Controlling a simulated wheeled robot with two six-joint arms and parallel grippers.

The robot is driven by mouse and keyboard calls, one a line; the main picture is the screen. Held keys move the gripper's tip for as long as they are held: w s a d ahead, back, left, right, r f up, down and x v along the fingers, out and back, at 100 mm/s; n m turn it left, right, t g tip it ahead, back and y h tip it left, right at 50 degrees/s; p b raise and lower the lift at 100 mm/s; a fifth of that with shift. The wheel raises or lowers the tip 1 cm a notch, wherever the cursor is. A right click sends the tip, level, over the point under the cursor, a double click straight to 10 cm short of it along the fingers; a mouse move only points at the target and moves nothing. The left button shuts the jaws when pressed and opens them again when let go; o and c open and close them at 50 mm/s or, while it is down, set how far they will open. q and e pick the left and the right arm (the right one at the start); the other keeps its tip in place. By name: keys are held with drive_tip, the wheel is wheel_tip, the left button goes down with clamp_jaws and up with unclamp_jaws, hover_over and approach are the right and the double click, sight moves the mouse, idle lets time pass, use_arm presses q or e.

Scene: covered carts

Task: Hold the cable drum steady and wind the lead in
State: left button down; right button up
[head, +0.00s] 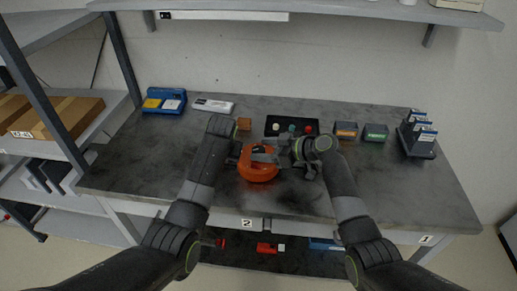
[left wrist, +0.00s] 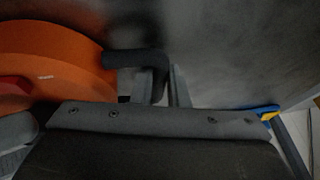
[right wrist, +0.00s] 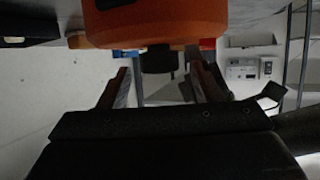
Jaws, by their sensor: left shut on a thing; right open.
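The orange cable drum (head: 258,173) stands on the grey bench, near its front middle. It fills the left of the left wrist view (left wrist: 50,65) and the top of the right wrist view (right wrist: 155,22). My left gripper (head: 235,157) is at the drum's left side, shut on its dark grey handle or frame (left wrist: 140,60). My right gripper (head: 302,166) is at the drum's right side. Its fingers (right wrist: 163,88) are open, with a dark knob-like part (right wrist: 158,60) showing between them; contact cannot be told. I cannot make out the lead.
Behind the drum are a black tray (head: 291,133) with coloured pieces and a small brown block (head: 244,124). A blue bin (head: 164,101) stands back left; small boxes (head: 375,133) and a dark rack (head: 418,144) stand right. The bench's front corners are clear.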

drive_tip(key=shift+x, duration=1.15)
drive_tip(key=c, duration=1)
drive_tip(key=shift+f+m+t, duration=0.1)
drive_tip(key=shift+m+t, duration=0.2)
drive_tip(key=shift+m+t+h, duration=0.7)
drive_tip(key=shift+m+t, duration=0.2)
drive_tip(key=shift+m+t+h, duration=1.5)
drive_tip(key=shift+m+h, duration=0.2)
drive_tip(key=shift+m, duration=0.2)
